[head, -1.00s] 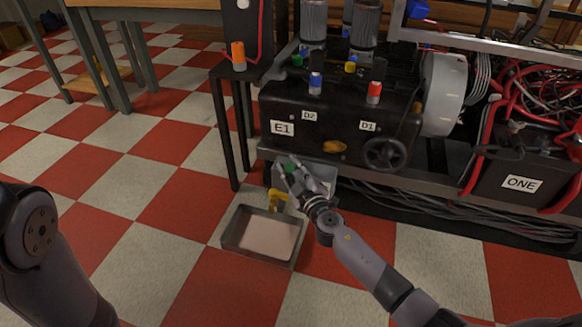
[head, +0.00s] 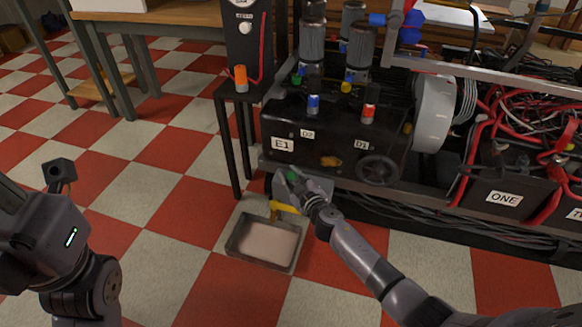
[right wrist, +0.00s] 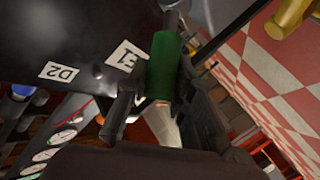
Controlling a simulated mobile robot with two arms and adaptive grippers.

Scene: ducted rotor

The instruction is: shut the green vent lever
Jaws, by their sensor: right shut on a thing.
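The green vent lever (right wrist: 165,62) shows in the right wrist view as a green cylindrical handle on a grey rod, between the fingers of my right gripper (right wrist: 160,104). The gripper is shut on it. In the head view, a small part of the green lever (head: 293,174) shows below the black E1 block, with my right gripper (head: 295,183) over it and hiding most of it. My left arm is at the lower left of the head view; its fingers do not show.
A yellow tap handle (head: 286,208) sits just below my right gripper, above a shallow metal tray (head: 234,246) on the checkered floor. The black block (head: 340,130) carries a handwheel (head: 378,170) and coloured knobs. Open floor lies to the left.

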